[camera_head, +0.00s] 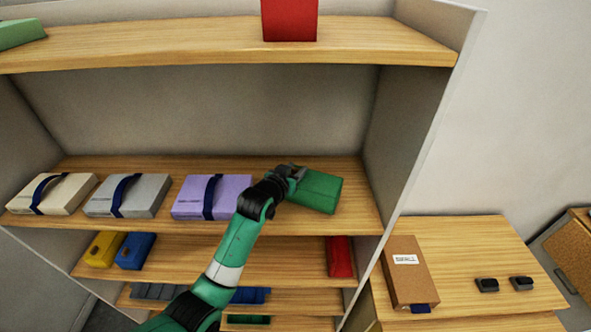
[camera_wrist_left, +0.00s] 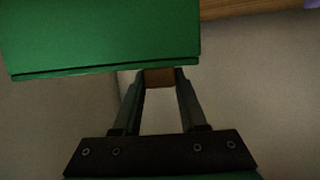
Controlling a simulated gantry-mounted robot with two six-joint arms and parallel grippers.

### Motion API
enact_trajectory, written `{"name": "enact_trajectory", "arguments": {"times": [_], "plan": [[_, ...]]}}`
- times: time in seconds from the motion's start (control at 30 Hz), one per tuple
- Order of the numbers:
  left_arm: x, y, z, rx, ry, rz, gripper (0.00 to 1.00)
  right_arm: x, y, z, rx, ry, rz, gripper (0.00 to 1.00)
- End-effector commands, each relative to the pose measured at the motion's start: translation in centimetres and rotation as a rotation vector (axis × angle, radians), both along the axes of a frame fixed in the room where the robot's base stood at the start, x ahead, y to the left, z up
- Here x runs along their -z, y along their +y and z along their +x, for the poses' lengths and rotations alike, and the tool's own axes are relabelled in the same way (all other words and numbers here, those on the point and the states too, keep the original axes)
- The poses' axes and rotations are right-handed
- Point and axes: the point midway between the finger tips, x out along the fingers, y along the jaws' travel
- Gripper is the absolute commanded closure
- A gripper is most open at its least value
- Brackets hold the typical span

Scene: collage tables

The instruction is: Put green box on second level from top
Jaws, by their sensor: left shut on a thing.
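A green box (camera_head: 318,191) is at the right end of the second shelf from the top (camera_head: 300,228), beside a purple box. My left gripper (camera_head: 291,172) is shut on its left side. In the left wrist view the green box (camera_wrist_left: 100,35) fills the upper left, against the fingertips of my left gripper (camera_wrist_left: 158,82). A small brown patch shows between the fingers. I cannot tell whether the box rests on the board or hangs just above it. My right gripper is not in view.
Purple (camera_head: 207,195), grey (camera_head: 130,195) and cream (camera_head: 52,193) boxes with dark blue straps line the same shelf. A red box (camera_head: 290,20) and another green box (camera_head: 20,33) are on the top shelf. A brown box (camera_head: 408,270) lies on the side table. The shelf's right wall (camera_head: 415,120) is close.

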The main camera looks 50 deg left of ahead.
Motion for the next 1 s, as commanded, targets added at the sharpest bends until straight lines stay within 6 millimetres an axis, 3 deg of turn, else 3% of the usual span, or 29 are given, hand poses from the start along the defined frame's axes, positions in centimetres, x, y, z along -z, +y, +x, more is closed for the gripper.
{"name": "enact_trajectory", "arguments": {"times": [0.53, 0.57, 0.7, 0.77, 1.0], "plan": [[1.1, 0.0, 0.0, 0.0, -0.002, 0.001, 1.0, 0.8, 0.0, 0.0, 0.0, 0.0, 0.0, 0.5], [1.1, 0.0, 0.0, 0.0, -0.002, 0.001, 0.57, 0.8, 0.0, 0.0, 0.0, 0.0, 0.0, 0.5], [1.0, 0.0, 0.0, 0.0, -0.001, 0.0, 0.32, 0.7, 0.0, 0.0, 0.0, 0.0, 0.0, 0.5], [1.0, 0.0, 0.0, 0.0, -0.001, 0.0, 0.24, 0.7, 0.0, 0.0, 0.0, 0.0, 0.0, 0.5], [1.1, 0.0, 0.0, 0.0, 0.001, 0.0, 0.24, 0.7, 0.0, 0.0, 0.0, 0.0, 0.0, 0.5]]}}
